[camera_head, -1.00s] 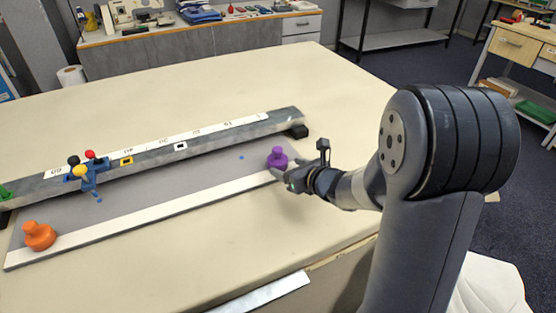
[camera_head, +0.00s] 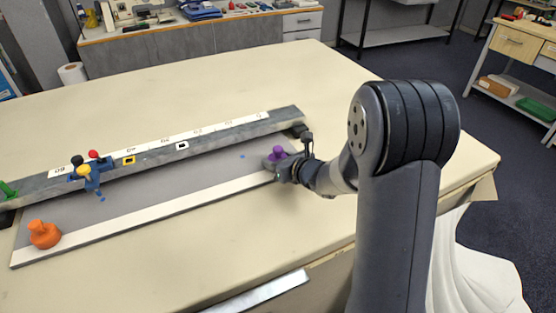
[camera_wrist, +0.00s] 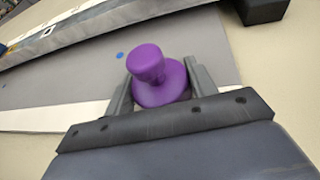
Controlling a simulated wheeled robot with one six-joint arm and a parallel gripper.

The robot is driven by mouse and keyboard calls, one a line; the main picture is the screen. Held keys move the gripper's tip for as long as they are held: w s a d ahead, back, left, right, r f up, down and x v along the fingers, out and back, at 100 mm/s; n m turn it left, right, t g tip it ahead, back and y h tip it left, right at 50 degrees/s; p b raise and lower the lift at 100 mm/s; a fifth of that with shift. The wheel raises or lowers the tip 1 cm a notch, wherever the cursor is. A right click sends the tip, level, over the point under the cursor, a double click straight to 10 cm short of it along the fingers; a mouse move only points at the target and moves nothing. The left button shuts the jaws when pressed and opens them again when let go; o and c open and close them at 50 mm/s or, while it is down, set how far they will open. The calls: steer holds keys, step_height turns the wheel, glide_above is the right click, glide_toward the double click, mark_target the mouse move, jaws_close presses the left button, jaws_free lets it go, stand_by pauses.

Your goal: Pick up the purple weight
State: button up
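The purple weight (camera_head: 278,153), with a round knob on a wider base, stands at the right end of the grey strip of the long board. In the wrist view the purple weight (camera_wrist: 160,82) sits between the two fingers of my gripper (camera_wrist: 160,80). One finger is on each side of its base, very close to it; I cannot tell if they touch. In the head view my gripper (camera_head: 277,165) reaches in from the right, low at the board, and hides the lower part of the weight.
An orange weight (camera_head: 44,234) stands at the board's left end. A grey rail (camera_head: 215,137) with a white scale runs behind the strip. A blue piece with coloured knobs (camera_head: 88,173) sits by the rail.

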steer(key=c, duration=1)
steer(key=shift+r, duration=0.1)
steer(key=shift+c, duration=0.2)
